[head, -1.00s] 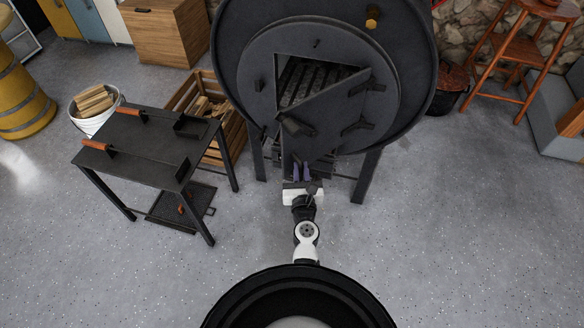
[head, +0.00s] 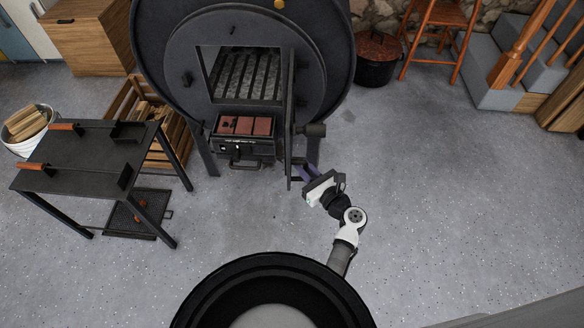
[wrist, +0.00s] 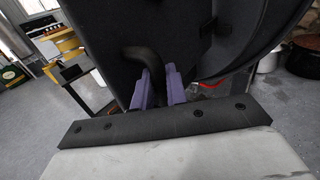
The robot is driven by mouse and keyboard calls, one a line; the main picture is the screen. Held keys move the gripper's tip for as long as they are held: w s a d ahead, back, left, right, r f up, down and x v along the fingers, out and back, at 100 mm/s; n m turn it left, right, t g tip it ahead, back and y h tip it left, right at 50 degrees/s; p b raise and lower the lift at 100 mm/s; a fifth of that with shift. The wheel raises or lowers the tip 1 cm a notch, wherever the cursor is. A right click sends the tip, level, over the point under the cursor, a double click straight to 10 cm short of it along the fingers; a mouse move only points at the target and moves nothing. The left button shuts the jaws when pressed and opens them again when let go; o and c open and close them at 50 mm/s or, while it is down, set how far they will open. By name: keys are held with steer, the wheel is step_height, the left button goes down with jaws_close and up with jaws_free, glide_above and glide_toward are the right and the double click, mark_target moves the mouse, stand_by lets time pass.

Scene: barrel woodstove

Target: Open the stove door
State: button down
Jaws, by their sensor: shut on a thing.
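The dark barrel stove (head: 175,95) stands at the top centre of the head view. Its door (head: 291,115) is swung outward to the right and shows nearly edge-on. The square opening shows a grate (head: 245,75) inside. My gripper (head: 303,172) is at the door's lower outer end. In the wrist view, the purple fingers of my gripper (wrist: 158,90) are shut on a dark curved handle (wrist: 148,60) against the door panel (wrist: 140,25). The held part is too small to make out in the head view.
Reddish bricks (head: 245,125) sit below the opening, above a dark drawer-like box (head: 240,148). A black side table (head: 85,155) with tools stands left, beside a wooden crate (head: 155,140). A black pot (head: 378,60) is at right. Floor right of my arm is clear.

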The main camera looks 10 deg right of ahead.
steer(key=shift+n+g+y, duration=0.3)
steer(key=shift+n+y, duration=0.2)
steer(key=shift+y, duration=0.1)
steer(key=shift+w+d+r, duration=0.1)
steer(key=shift+w+d, duration=0.05)
steer(key=shift+d, duration=1.3)
steer(key=shift+w+d, duration=0.1)
steer(key=shift+d, duration=1.3)
steer(key=c, duration=1.5)
jaws_free()
steer(key=b+v, duration=0.2)
steer(key=v, duration=1.2)
steer(key=shift+w, duration=0.1)
